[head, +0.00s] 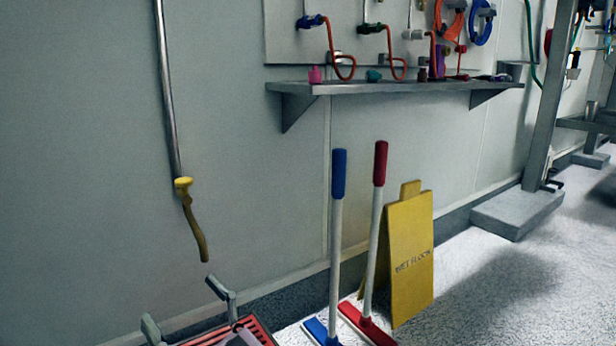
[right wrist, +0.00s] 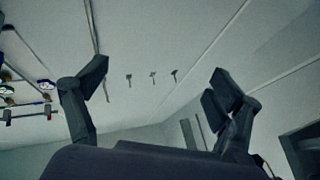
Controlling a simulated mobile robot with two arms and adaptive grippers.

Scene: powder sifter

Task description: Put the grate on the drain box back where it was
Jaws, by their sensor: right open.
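A red slatted piece (head: 262,332) shows at the bottom edge of the head view, cut off by the frame. It looks like a grate, but I cannot tell whether it lies on a drain box. My right gripper (head: 188,309) is at the lower left of the head view, in front of or above the red piece. In the right wrist view my right gripper (right wrist: 155,88) has its fingers wide apart with nothing between them. I cannot tell whether it touches the red piece. My left gripper is not in view.
A blue-handled squeegee (head: 335,230) and a red-handled squeegee (head: 375,220) stand right of the gripper. A yellow wet-floor sign (head: 412,260) stands beside them. A wall shelf (head: 400,87) is above. Floor at right is clear.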

